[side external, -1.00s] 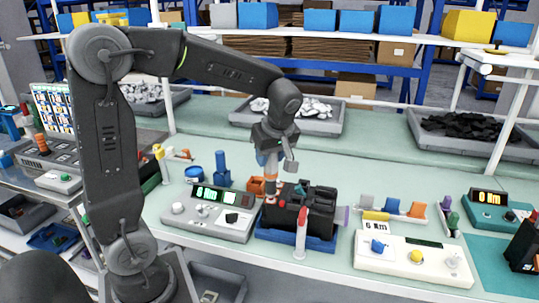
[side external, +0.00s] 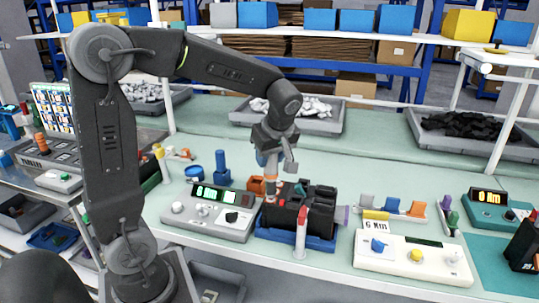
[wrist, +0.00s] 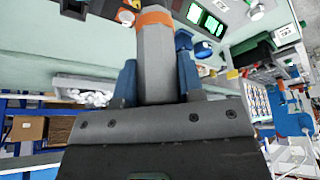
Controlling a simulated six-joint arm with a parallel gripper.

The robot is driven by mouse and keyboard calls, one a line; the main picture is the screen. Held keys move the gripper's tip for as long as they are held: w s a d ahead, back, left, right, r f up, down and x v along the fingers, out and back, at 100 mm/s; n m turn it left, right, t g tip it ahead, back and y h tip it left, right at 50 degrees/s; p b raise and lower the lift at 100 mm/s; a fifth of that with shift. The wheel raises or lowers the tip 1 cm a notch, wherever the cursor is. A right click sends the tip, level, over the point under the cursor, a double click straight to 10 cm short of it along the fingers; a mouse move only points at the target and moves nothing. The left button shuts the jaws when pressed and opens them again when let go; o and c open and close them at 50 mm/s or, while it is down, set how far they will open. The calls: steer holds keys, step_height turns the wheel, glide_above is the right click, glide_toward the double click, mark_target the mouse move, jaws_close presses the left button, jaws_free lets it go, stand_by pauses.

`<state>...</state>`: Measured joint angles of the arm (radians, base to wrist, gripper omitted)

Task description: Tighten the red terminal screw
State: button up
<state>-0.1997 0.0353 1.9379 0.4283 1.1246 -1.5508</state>
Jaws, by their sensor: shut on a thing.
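The black breaker block (side external: 312,212) sits in a blue tray (side external: 290,240) on the bench, in the middle of the side external view. My gripper (side external: 268,158) is above its left end, pointing down. It is shut on a grey driver with an orange band (wrist: 155,55), which stands between the blue fingers in the wrist view. The driver's lower end meets the left end of the block, by a small red spot (side external: 269,199) that looks like the red terminal screw. The tip covers most of it, so I cannot tell how it is seated.
A grey meter box with a green display (side external: 210,210) stands close left of the tray. A white panel with knobs (side external: 412,257) is to the right. An upright red-and-white lever (side external: 301,235) stands at the tray's front. Blue and orange holders stand behind.

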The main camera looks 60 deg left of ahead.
steer(key=shift+f, duration=0.6)
stand_by(1.3)
steer(key=shift+r, duration=0.1)
stand_by(0.9)
steer(key=shift+r, duration=2.95)
